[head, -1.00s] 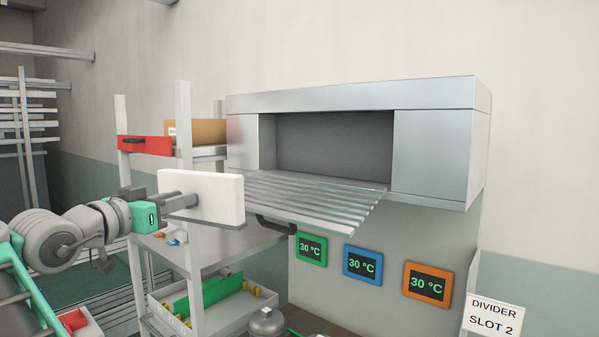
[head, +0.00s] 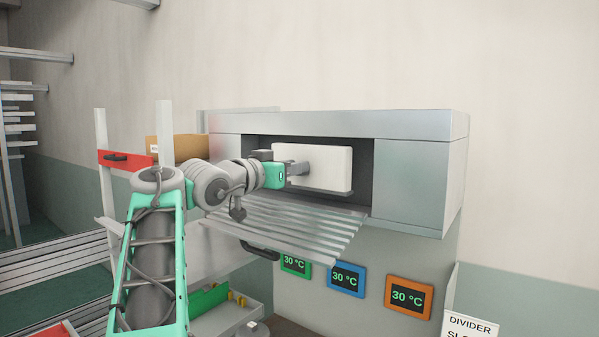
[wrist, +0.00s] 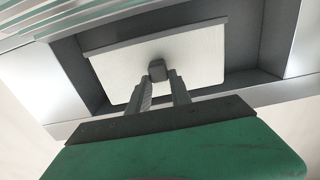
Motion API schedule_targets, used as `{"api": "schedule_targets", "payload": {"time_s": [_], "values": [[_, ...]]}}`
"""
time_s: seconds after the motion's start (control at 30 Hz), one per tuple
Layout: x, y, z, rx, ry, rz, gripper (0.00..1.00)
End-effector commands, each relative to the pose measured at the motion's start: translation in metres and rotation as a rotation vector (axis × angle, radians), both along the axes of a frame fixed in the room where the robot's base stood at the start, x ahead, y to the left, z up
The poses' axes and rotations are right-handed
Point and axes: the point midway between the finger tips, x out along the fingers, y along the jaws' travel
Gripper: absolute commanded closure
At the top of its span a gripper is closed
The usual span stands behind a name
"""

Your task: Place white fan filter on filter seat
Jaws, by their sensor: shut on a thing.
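The white fan filter (head: 325,168) is a flat white rectangular block, held upright in front of the dark recess of the metal housing. My gripper (head: 297,167) is shut on a small grey grip on its face. The wrist view shows the fingers (wrist: 161,88) around this grip on the filter (wrist: 195,62). The filter seat appears to be the dark recess (head: 363,172), which is wider than the filter. Dark margins (wrist: 243,88) show around the filter in the wrist view. I cannot tell whether the filter touches the back of the recess.
A slatted grille flap (head: 290,226) hangs open below the recess, under my arm. Silver housing panels (head: 410,178) flank the opening. A shelf rack with a cardboard box (head: 178,149) and a red bin (head: 125,160) stands left. Temperature displays (head: 346,279) are below.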

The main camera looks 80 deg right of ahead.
Motion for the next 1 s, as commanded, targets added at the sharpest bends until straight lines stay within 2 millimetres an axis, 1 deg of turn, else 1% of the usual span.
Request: {"api": "schedule_targets", "payload": {"time_s": [0.03, 0.17, 0.2, 0.3, 0.4, 0.63, 0.77, 0.8, 1.0], "values": [[-0.004, -0.008, 0.004, -0.001, -0.001, -0.003, 1.0], [-0.01, -0.022, 0.003, -0.001, 0.0, -0.002, 1.0], [-0.011, -0.025, -0.002, 0.001, 0.001, 0.0, 1.0], [-0.01, -0.023, -0.023, 0.002, 0.001, 0.002, 1.0], [-0.01, -0.023, -0.033, -0.002, -0.001, 0.002, 1.0], [-0.009, -0.023, -0.036, -0.003, -0.001, 0.002, 1.0], [-0.009, -0.023, -0.04, -0.003, -0.001, 0.002, 1.0], [-0.009, -0.023, -0.039, -0.002, -0.001, 0.002, 0.73], [-0.009, -0.023, -0.039, -0.002, -0.001, 0.001, 0.56]]}}
